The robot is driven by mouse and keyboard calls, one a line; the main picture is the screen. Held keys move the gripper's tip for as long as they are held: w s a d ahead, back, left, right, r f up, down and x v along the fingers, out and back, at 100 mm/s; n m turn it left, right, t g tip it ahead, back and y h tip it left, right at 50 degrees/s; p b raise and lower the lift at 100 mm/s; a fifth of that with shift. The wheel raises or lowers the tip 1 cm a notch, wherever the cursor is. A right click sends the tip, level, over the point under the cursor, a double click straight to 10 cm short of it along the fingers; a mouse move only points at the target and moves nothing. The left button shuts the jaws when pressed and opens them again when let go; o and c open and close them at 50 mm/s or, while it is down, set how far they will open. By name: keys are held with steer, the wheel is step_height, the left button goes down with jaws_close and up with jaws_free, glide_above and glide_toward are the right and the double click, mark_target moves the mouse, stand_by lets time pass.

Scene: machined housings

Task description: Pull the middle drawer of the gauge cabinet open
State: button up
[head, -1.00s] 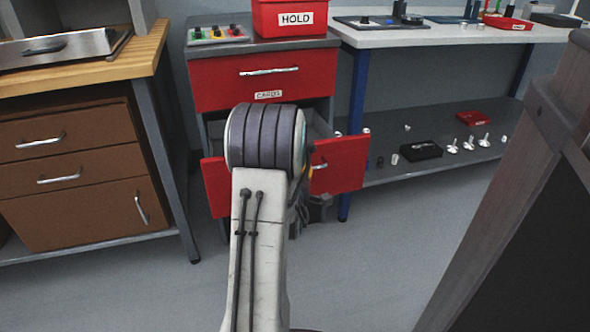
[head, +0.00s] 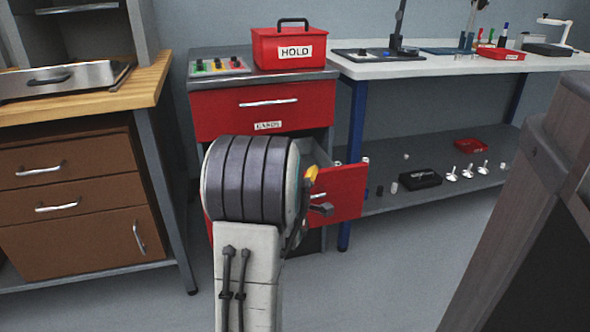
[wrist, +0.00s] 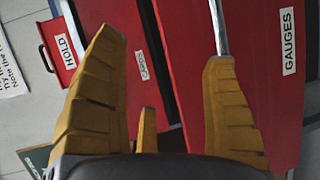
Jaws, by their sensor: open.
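The gauge cabinet (head: 197,150) is grey with red drawer fronts. Its middle drawer (head: 345,188) stands pulled out below the shut top drawer (head: 225,112), marked CARDS. In the wrist view, the middle drawer's red front (wrist: 265,90) carries the label GAUGES. Its silver bar handle (wrist: 219,28) runs down to the right fingertip; I cannot tell whether they touch. My gripper (wrist: 165,45) is open, its yellow fingers apart and nothing held between them.
A red HOLD box (head: 288,50) and a button panel (head: 215,66) sit on the cabinet. A wooden-topped bench (head: 140,75) stands left, a white-topped table (head: 430,66) right. A dark wooden-framed object (head: 510,190) fills the right foreground. Grey floor lies between.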

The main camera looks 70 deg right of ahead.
step_height(320, 180, up, 2)
steer(key=shift+r, duration=0.15)
steer(key=shift+c, duration=1.1)
steer(key=shift+r, duration=0.85)
steer(key=shift+f, duration=0.1)
